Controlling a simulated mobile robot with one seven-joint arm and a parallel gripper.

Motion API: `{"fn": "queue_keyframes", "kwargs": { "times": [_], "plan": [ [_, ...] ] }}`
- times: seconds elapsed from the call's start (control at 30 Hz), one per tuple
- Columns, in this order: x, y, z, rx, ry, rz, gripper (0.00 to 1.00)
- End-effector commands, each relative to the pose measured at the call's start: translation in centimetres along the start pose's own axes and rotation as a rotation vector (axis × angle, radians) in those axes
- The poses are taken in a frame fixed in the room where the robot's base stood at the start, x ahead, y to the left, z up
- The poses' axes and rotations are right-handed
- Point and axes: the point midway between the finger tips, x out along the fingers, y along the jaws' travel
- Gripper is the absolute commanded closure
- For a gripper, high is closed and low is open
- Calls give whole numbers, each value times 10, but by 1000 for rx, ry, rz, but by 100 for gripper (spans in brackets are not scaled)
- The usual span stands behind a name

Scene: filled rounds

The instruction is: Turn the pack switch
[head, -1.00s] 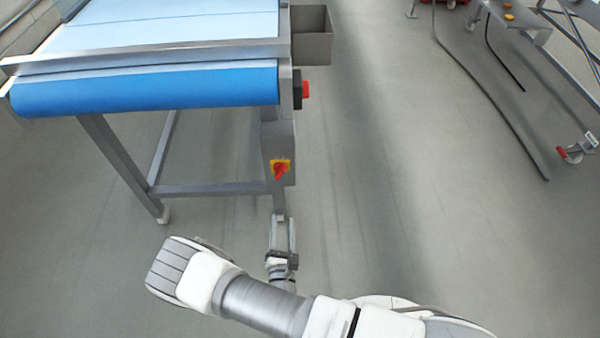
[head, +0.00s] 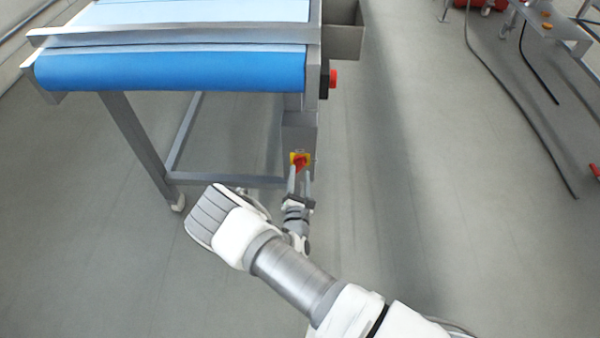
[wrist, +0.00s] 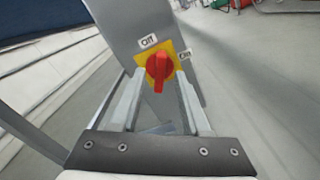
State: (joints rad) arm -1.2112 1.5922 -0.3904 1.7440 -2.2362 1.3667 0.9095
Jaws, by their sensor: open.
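The pack switch (head: 299,161) is a red rotary knob on a yellow plate, on a grey box at the end of the conveyor frame. In the wrist view the red knob (wrist: 159,67) has its grip roughly upright, toward the upper label, which seems to read "Off". A second label, seemingly "On", is at the plate's right. My gripper (head: 300,172) is open just in front of the switch. In the wrist view its two fingers (wrist: 156,85) reach toward the plate, one on each side of the knob. I cannot tell whether they touch it.
The conveyor (head: 170,75) with its blue belt end stands above and left of my gripper. A red button (head: 333,79) on a dark block and a grey bin (head: 343,42) are on its right side. Cables (head: 500,85) lie on the floor at right, where the nearer floor is clear.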

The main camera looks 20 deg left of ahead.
Motion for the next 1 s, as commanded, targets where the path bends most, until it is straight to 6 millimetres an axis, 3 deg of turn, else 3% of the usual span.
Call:
{"fn": "queue_keyframes", "kwargs": {
  "times": [0.2,0.53,0.8,1.0],
  "plan": [
    [22,0,0,1,-1,1,54],
    [25,0,0,0,0,0,54],
    [24,0,0,0,0,0,100],
    [24,1,0,0,0,1,100]
  ]
}}
